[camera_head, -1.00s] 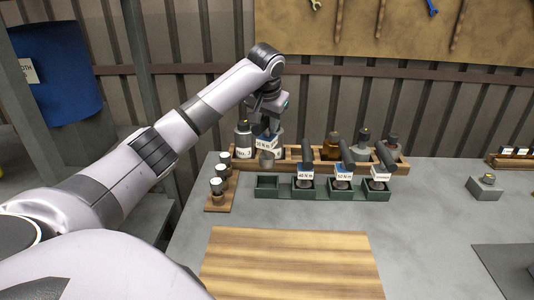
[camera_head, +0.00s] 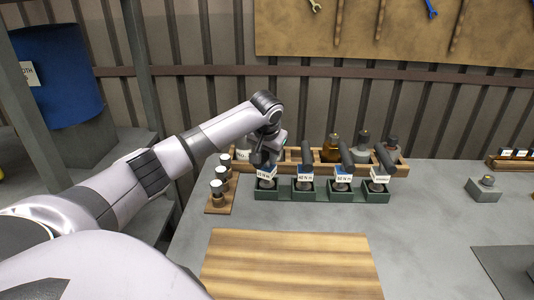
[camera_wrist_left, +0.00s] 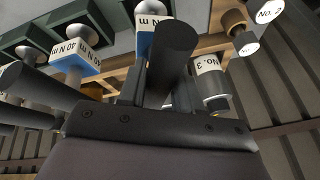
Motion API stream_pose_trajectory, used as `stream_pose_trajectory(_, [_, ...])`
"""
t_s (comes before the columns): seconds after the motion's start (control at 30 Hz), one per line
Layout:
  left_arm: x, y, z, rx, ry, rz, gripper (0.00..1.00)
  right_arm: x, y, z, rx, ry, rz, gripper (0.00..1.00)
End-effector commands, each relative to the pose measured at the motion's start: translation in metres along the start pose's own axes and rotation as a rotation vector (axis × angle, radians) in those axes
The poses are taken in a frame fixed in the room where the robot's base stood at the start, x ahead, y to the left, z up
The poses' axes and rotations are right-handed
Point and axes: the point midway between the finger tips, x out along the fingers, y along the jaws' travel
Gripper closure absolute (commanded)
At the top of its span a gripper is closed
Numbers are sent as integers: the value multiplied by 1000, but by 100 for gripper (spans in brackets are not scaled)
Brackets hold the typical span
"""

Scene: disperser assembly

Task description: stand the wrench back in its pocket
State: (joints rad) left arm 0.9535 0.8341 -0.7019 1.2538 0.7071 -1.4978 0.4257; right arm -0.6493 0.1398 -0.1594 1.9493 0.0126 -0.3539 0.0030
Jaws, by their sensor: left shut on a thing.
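My left gripper (camera_head: 264,160) is shut on the dark handle of a torque wrench, directly above the leftmost pocket of the green rack (camera_head: 283,196). The wrench's blue-and-white label (camera_head: 265,173) shows just below the fingers. The wrench is upright, its lower end at the pocket's opening; I cannot tell whether it touches the bottom. Its label sits slightly higher than those of the other wrenches. In the left wrist view, the black handle (camera_wrist_left: 172,50) rises between the fingers, partly covering its label. My right gripper is not in view.
Other wrenches (camera_head: 343,182) stand in the pockets to the right. Bottles (camera_head: 332,147) stand in a wooden rack close behind. A wooden board (camera_head: 290,265) lies in front, clear.

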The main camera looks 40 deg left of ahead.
Motion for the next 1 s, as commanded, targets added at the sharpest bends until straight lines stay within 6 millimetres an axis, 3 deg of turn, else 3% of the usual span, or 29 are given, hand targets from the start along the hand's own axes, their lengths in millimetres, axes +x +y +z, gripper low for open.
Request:
stream_pose_trajectory(0.1, [1,0,0,-1,4,1,100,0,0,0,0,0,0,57])
stream_pose_trajectory(0.13, [2,1,1,0,0,0,57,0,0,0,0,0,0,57])
stream_pose_trajectory(0.2, [2,0,1,0,0,0,41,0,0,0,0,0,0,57])
stream_pose_trajectory(0.47, [2,0,1,0,0,0,41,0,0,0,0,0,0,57])
stream_pose_trajectory(0.63, [-9,0,-1,0,1,1,41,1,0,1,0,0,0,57])
stream_pose_trajectory(1.0, [-84,0,-1,1,5,1,41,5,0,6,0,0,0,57])
